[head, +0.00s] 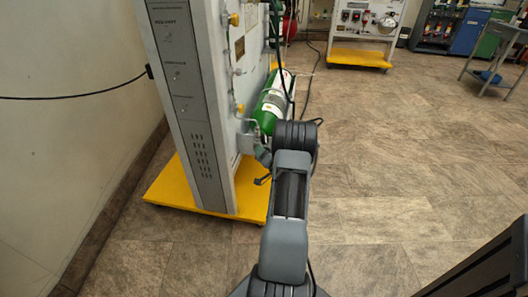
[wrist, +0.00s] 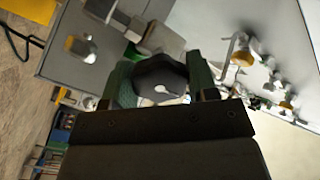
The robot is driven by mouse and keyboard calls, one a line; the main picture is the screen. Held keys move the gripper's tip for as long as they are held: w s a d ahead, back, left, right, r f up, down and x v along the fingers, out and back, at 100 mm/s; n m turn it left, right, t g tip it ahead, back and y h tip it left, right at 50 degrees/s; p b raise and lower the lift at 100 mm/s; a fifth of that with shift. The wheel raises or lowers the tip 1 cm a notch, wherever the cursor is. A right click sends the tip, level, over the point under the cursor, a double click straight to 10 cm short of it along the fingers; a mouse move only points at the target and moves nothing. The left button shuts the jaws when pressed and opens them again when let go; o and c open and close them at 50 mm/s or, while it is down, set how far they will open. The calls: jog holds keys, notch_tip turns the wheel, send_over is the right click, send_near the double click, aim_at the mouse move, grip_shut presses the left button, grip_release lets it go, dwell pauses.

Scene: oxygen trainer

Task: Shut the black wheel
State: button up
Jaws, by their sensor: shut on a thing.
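The black wheel (wrist: 158,76) is in the middle of the wrist view, between the two green fingers of my gripper (wrist: 161,80). The fingers are shut on it, one on each side. A small pale mark shows on the wheel's face. In the head view, my gripper (head: 262,154) is small and partly covered by my own arm, at the right side of the tall grey trainer (head: 190,110). The wheel cannot be made out in the head view.
The trainer stands on a yellow base (head: 170,196). A green cylinder (head: 272,102) leans beside the trainer, close to my arm. Yellow knobs (head: 234,19) stick out from its panel. A black cable (head: 75,97) runs to its left side.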

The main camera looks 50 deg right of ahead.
jog(key=shift+m, duration=0.3)
dwell(0.4)
jog(key=o, duration=0.9)
jog(key=p+v, duration=0.3)
jog(key=v, duration=1.1)
jog(key=shift+w, duration=0.1)
